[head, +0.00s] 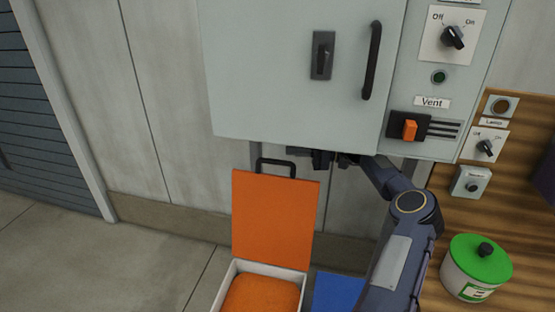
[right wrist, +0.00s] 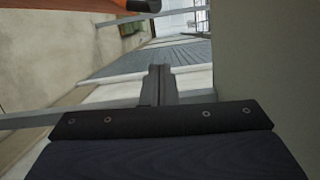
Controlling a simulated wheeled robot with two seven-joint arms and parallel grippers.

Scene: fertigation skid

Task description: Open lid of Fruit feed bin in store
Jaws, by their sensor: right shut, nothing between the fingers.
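A white bin (head: 228,283) with orange contents stands at the bottom of the head view. Its orange lid (head: 272,220) stands raised, about upright, with a black handle (head: 276,163) at its top edge. No label on this bin is readable, so I cannot tell its name from the picture. My right gripper (head: 320,160) is just right of the handle, under the grey cabinet, and apart from the handle. In the right wrist view the fingers (right wrist: 159,84) are shut and empty, and the lid's handle (right wrist: 143,6) shows at the top edge. My left gripper is not in view.
The grey cabinet (head: 270,75) hangs right above my right gripper. A blue lid or panel (head: 335,292) lies beside the orange bin, partly behind my right arm. A white tub with a green lid (head: 480,262) stands at right. Open floor (head: 120,260) lies at left.

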